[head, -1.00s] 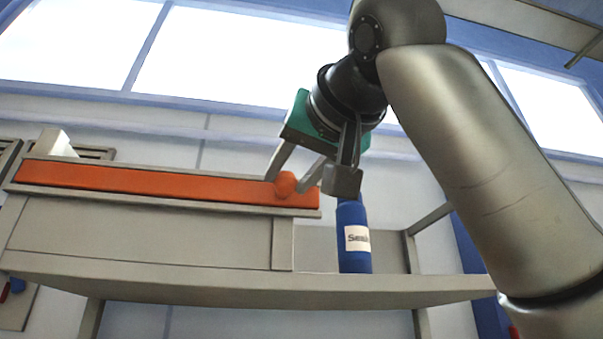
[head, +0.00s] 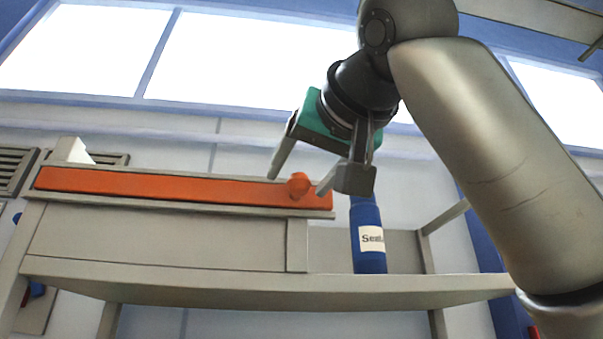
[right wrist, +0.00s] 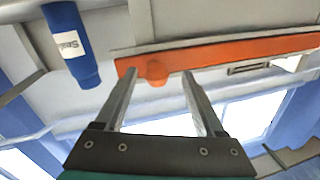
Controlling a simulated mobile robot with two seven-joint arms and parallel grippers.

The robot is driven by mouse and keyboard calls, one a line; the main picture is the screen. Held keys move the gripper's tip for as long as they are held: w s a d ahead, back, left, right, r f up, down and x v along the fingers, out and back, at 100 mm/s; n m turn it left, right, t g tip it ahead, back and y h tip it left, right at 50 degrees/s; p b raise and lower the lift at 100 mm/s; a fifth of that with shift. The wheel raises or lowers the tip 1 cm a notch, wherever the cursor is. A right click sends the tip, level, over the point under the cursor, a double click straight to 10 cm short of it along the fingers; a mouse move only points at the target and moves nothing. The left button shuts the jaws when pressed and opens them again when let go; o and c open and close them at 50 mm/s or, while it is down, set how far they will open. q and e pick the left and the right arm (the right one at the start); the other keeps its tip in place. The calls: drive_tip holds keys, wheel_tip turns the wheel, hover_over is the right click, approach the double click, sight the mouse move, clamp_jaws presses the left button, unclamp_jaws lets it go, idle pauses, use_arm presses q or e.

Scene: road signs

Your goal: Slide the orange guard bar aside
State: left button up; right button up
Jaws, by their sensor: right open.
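The long orange guard bar (head: 160,185) lies in a grey rail along the top front of the shelf unit. Its round orange knob (head: 299,185) sticks out near the bar's right end. My right gripper (head: 297,182) is open, with one finger on each side of the knob and gaps visible. In the right wrist view, the orange bar (right wrist: 230,53) crosses the top, and the knob (right wrist: 157,72) sits between the tips of the open right gripper (right wrist: 160,76), nearer the left finger. How deep the knob sits between the fingers I cannot tell. My left gripper is not in view.
A blue bottle (head: 368,235) with a white label stands on the grey shelf (head: 270,287), just right of the bar's end and below my right gripper. A white block (head: 70,150) shows behind the bar's left end. Windows fill the back wall.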

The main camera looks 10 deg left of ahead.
drive_tip(key=b+v, duration=0.4)
drive_tip(key=v, duration=1.1)
drive_tip(key=shift+b, duration=0.4)
